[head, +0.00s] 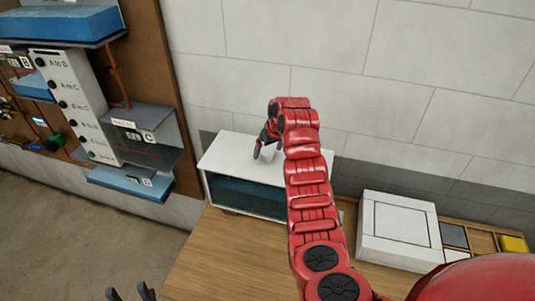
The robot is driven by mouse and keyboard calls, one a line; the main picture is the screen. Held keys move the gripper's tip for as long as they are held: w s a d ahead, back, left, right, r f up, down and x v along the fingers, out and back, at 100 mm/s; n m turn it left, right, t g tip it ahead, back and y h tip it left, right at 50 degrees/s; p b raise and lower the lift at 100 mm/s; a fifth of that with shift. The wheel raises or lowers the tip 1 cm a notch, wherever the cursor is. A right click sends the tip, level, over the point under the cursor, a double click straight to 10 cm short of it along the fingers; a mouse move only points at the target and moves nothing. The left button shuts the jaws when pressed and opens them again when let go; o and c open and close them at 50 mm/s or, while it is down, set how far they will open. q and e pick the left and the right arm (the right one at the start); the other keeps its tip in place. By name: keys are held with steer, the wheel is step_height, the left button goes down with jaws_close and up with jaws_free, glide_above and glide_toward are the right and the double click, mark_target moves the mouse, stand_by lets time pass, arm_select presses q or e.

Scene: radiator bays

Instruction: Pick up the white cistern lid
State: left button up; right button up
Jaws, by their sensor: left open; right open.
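The white lid (232,153) forms the flat top of a tank with a dark teal front (246,197), standing against the wall at the back of the wooden bench. A small pale upright piece, perhaps a handle, shows on the lid by my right gripper. My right gripper (265,148) is open just above the lid, its fingers pointing down beside or around this piece; I cannot tell which. My red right arm hides the lid's right part. My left gripper (132,294) shows only its dark fingertips at the bottom edge, open and away from the tank.
A white square box (399,228) stands on the bench to the right. Beside it is a wooden tray (482,241) with a grey tile and a yellow block (513,244). A labelled panel with knobs (78,108) hangs on the left wall. The front bench wood (215,262) is clear.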

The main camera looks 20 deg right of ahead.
steer(key=shift+f, duration=0.25)
jaws_close()
stand_by(0.3)
